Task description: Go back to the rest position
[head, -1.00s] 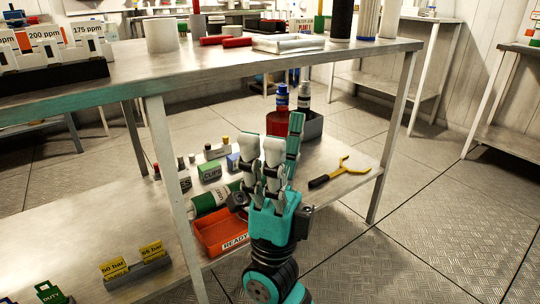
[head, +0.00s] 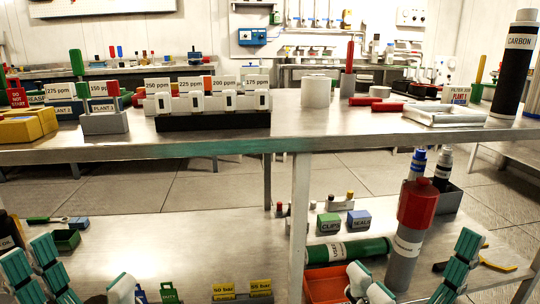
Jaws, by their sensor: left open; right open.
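My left gripper (head: 82,275) is at the bottom left of the head view, in front of the lower shelf (head: 150,235). Its fingers are spread and nothing shows between them. My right gripper (head: 412,268) is at the bottom right, also open, its teal and white fingers apart. A grey bottle with a red top (head: 417,205) stands upright on the lower shelf behind and between these fingers, with visible space on both sides. The palms of both grippers are cut off by the bottom edge.
The upper bench (head: 320,135) carries a rack of ppm cartridges (head: 212,102), a white tray (head: 445,116) and a black carbon cylinder (head: 513,70). On the lower shelf are a green cylinder (head: 350,250), a red bin (head: 326,284) and a yellow-handled tool (head: 497,262). A table leg (head: 299,220) stands mid-view.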

